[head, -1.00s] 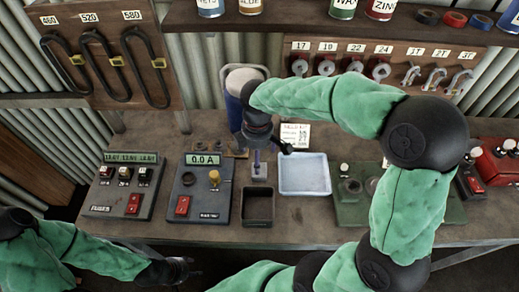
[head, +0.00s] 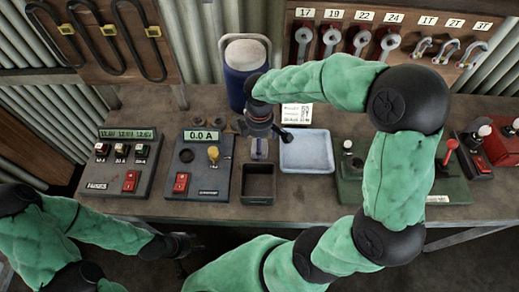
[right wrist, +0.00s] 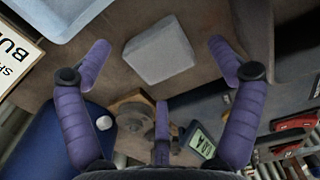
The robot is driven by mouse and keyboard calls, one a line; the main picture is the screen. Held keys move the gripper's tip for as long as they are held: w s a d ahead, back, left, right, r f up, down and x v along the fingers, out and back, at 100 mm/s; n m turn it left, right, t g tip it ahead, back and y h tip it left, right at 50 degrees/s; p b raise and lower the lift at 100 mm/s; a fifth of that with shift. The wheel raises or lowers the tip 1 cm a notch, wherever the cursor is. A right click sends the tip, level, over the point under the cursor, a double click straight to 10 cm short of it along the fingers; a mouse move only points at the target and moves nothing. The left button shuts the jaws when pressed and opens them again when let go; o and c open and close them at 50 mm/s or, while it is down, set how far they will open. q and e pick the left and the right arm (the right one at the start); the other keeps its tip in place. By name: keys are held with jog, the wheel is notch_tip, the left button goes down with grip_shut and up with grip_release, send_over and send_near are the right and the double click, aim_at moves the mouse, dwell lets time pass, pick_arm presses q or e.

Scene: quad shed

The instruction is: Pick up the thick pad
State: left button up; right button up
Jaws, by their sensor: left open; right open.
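The thick pad looks to be a pale grey square block (right wrist: 160,50) lying flat on the bench in the right wrist view. In the head view it is a small grey patch (head: 259,150), partly hidden under my right gripper (head: 264,132). In the right wrist view my right gripper (right wrist: 160,62) has its purple fingers spread wide on either side of the pad, with nothing between them. I cannot tell how high above the pad they are. My left gripper (head: 182,246) is open and empty, low in front of the bench, far from the pad.
A pale blue tray (head: 306,165) lies just right of the pad, and a dark open bin (head: 258,196) stands in front. A blue container (head: 245,88) and a printed card (head: 297,114) are behind. Meter boxes (head: 204,178) stand left, a green unit (head: 350,190) right.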

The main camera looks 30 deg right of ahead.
notch_tip(320, 180, down, 2)
jog(key=shift+f, duration=0.25)
jog(key=shift+r, duration=0.1)
jog(key=c, duration=1.2)
jog(key=shift+r, duration=0.5)
notch_tip(320, 180, up, 2)
jog(key=shift+r+p, duration=0.1)
jog(key=shift+p, duration=0.25)
jog(key=shift+s+a+r+p, duration=0.65)
jog(key=shift+s+r, duration=1)
jog(key=shift+s, duration=0.65)
jog(key=shift+s+a+r+p, duration=0.4)
jog(key=shift+s+r+p, duration=0.35)
jog(key=shift+s+r, duration=1.2)
jog(key=shift+s+a+r+p, duration=0.65)
jog(key=shift+s+r, duration=0.65)
jog(key=shift+s, duration=1.3)
